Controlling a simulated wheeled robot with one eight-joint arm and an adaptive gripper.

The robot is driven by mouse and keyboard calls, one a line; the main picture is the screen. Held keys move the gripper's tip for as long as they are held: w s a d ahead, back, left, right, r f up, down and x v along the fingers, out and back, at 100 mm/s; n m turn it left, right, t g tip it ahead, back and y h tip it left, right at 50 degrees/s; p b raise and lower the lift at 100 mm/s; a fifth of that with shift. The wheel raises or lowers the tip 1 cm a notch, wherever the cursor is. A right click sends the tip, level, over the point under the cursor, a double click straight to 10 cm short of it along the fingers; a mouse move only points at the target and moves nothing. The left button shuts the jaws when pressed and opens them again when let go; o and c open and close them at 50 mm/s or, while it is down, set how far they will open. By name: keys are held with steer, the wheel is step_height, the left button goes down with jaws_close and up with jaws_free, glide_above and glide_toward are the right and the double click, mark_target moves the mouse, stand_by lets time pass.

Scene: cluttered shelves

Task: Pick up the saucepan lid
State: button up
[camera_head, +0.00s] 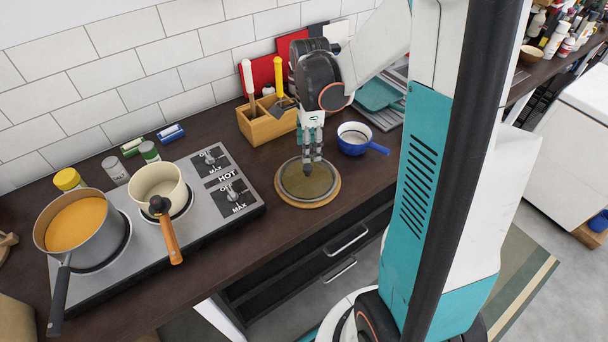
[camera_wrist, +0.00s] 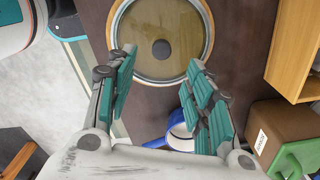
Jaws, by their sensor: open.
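The saucepan lid (camera_head: 307,181) is a round glass disc with a metal rim and a small dark knob. It lies flat on a round wooden board (camera_head: 296,202) on the dark counter, right of the stove. My gripper (camera_head: 312,158) points down over the lid, close to its knob; the exact gap is hard to tell. In the wrist view the lid (camera_wrist: 185,25) shows at the top, beyond the fingertips, with its knob (camera_wrist: 161,47) clear. My gripper (camera_wrist: 160,70) is open there, with nothing between its teal-padded fingers.
A blue saucepan (camera_head: 355,138) stands close on the right. A wooden utensil box (camera_head: 266,120) stands behind. The stove (camera_head: 225,200) on the left holds a pot of orange soup (camera_head: 78,228) and a cream saucepan (camera_head: 158,187). The counter's front edge is just before the board.

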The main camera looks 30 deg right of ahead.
mark_target(308, 166)
step_height(308, 166, down, 10)
steer(key=b, duration=0.3)
steer(key=shift+w+r+b, duration=0.15)
steer(key=shift+r+b, duration=0.1)
steer(key=shift+b, duration=0.05)
jaws_close()
